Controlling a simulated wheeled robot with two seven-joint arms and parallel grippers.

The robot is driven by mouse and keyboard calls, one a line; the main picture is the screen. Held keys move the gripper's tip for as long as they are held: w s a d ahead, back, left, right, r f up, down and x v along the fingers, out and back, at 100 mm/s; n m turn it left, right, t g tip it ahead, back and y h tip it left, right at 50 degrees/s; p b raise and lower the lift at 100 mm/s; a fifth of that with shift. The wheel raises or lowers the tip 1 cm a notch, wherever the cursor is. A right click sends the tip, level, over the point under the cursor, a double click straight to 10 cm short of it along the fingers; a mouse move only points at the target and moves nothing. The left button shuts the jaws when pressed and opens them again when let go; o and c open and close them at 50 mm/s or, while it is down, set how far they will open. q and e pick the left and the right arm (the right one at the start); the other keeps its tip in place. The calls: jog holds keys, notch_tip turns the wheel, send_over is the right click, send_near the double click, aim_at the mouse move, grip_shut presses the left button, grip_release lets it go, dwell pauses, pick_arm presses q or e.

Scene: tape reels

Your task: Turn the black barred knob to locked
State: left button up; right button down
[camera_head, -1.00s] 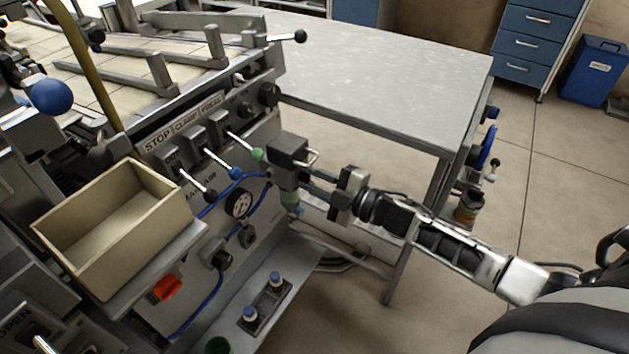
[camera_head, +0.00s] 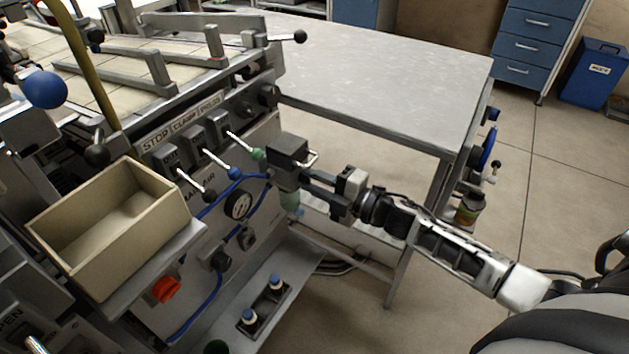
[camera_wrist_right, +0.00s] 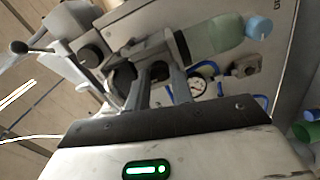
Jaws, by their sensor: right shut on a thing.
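A dark boxy unit (camera_head: 288,150) with a small light handle sticks out at the right end of the machine's front panel. My right gripper (camera_head: 305,178) reaches it from the right, its fingers against the near side. In the right wrist view my fingers (camera_wrist_right: 157,82) close around a dark part, the black knob (camera_wrist_right: 158,68). The fingers cover most of it, so its bar and any locked mark cannot be read. A greenish bowl with a blue cap (camera_wrist_right: 258,27) sits beside it. My left gripper is not clearly in view.
Levers with black, blue (camera_head: 234,174) and green tips stand left of my gripper. A blue hose (camera_head: 210,207) and a gauge (camera_head: 238,205) lie just below them. A beige bin (camera_head: 110,225) is at left. A grey table (camera_head: 390,75) stands behind the arm.

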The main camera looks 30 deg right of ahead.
jog(key=c, duration=1.2)
grip_release()
jog(key=shift+c, duration=0.2)
jog(key=shift+s, duration=0.1)
jog(key=v, duration=1.5)
jog(key=shift+s+d, duration=0.3)
jog(key=shift+a, duration=0.1)
